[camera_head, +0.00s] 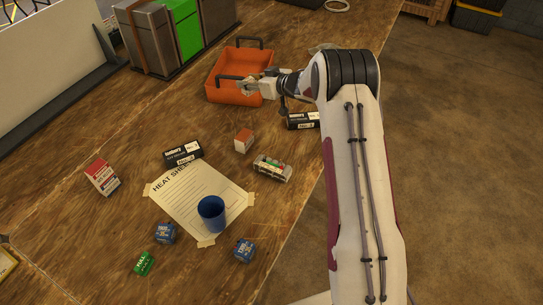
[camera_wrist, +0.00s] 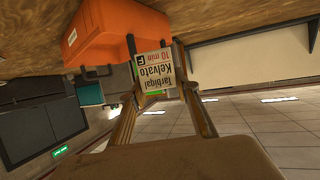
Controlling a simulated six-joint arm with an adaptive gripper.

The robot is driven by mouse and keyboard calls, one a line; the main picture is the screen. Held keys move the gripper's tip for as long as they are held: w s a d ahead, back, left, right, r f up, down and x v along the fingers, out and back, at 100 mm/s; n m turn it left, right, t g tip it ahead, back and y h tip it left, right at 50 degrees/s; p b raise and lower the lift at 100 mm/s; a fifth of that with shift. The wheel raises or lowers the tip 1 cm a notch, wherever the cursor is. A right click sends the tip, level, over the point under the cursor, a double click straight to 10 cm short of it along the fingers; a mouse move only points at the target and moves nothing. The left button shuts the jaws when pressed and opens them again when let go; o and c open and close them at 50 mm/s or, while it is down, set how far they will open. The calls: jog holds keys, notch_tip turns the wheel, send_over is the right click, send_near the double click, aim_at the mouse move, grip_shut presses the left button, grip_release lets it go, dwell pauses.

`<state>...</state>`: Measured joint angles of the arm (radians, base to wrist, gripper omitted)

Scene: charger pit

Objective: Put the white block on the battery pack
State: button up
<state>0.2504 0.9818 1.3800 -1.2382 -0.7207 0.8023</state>
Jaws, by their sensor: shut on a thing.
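My gripper (camera_head: 257,88) is over the near side of the orange tray in the head view. In the wrist view my gripper (camera_wrist: 162,84) is shut on the white block (camera_wrist: 155,66), a small box whose print appears upside down. In the head view the block is too small and too covered by the fingers to make out clearly. A small pack with green and red round tops (camera_head: 272,168), which looks like the battery pack, lies on the table right of the paper sheet, well apart from my gripper. Its top is in view.
The orange tray (camera_head: 217,94) stands at the back with dark handles. Black boxes (camera_head: 183,153), a brown-and-white box (camera_head: 243,141), a red-and-white box (camera_head: 101,177), a blue cup (camera_head: 211,211) and small blue and green boxes lie around the taped paper (camera_head: 190,195).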

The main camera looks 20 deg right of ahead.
jog(key=s+d+r, duration=0.1)
jog(key=s+d, duration=0.4)
jog(key=s, duration=0.1)
jog(key=n+g+y, duration=0.2)
jog(key=n+y, duration=0.1)
send_over(273, 164)
jog(key=shift+f, duration=0.1)
jog(key=shift+f, duration=2.85)
jog(key=shift+f, duration=2.1)
